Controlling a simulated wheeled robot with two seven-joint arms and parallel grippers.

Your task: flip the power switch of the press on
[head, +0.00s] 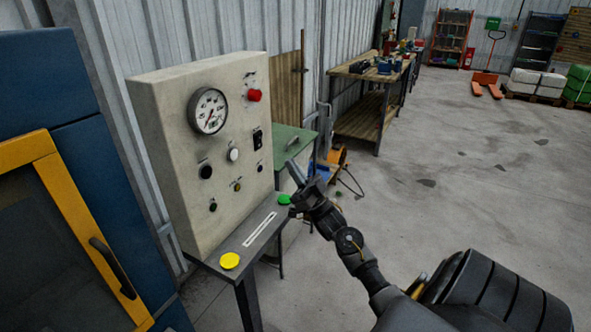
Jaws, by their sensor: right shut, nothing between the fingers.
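The press's control panel (179,161) is a beige box on the left, with a gauge, knobs and small buttons on its face. A black rocker switch (258,139) sits on the right part of the face, below a red button (254,95). Its position is too small to tell. My right gripper (292,168) is shut and empty, to the right of the panel and a little lower than the rocker switch. It appears apart from the panel. My left gripper is not in view.
A dark ledge below the panel carries a yellow button (230,261) and a green button (284,199). A blue cabinet with a yellow-framed door (82,220) stands at left. A green cabinet (290,139) and a wooden workbench (362,122) stand behind.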

